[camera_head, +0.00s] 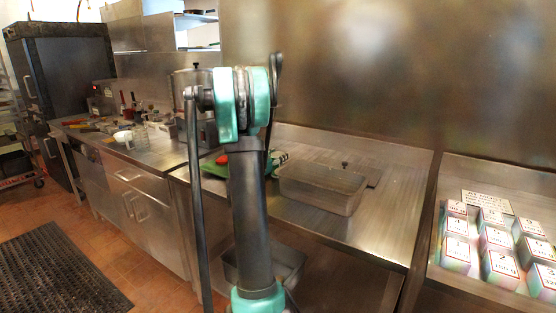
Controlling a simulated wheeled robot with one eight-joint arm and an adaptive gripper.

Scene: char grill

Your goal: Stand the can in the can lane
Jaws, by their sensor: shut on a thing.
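My arm rises through the middle of the view, with a dark link and teal joints, and blocks part of the counter behind it. I cannot make out my gripper or its fingertips. I cannot make out a can. No can lane can be told apart in this view.
A steel counter (385,226) holds an empty-looking rectangular pan (318,190). Red and green items lie partly behind my arm. At right, a steel surface bears rows of labelled boxes (497,240). At left are a cluttered counter (160,155), a dark cabinet and a black floor mat (60,272).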

